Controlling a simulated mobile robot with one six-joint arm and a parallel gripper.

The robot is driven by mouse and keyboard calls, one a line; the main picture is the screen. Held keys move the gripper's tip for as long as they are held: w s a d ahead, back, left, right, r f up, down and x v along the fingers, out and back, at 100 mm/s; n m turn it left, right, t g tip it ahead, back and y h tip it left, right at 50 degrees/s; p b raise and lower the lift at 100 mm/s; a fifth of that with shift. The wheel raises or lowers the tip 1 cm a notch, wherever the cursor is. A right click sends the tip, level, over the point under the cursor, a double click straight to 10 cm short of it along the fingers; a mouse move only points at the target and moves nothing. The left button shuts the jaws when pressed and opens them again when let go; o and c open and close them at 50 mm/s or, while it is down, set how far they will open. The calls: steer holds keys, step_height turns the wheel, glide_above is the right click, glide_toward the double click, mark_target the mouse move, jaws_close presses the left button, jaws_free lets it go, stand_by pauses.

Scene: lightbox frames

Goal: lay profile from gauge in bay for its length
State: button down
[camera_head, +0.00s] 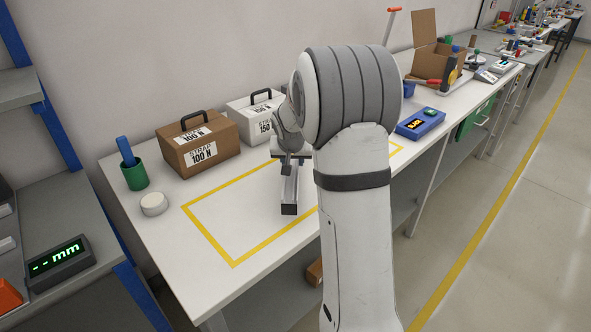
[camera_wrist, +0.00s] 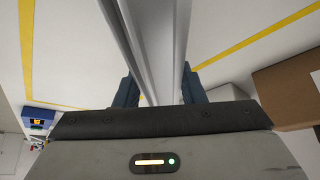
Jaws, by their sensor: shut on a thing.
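A grey metal profile (camera_head: 289,192) is in my gripper, over the area inside the yellow outline on the white table. My gripper (camera_head: 290,157) is shut on it, and my arm hides part of the hold. In the wrist view the profile (camera_wrist: 155,40) runs lengthwise away between the two dark fingers of my gripper (camera_wrist: 157,88). Whether the profile touches the table I cannot tell. A dark gauge display (camera_head: 60,262) at the lower left shows dashes and "mm" in green, with no number. No bay can be clearly made out.
On the white table (camera_head: 175,250) a brown box (camera_head: 198,150) labelled "STRAP 100 N" and a white box (camera_head: 243,112) labelled 150 stand at the back. A green cup (camera_head: 133,175) and a white round piece (camera_head: 154,204) are at left. A blue display unit (camera_head: 420,124) is right.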

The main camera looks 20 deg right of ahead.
steer(key=shift+f, duration=1.75)
steer(key=shift+f, duration=0.1)
steer(key=c, duration=0.9)
jaws_free()
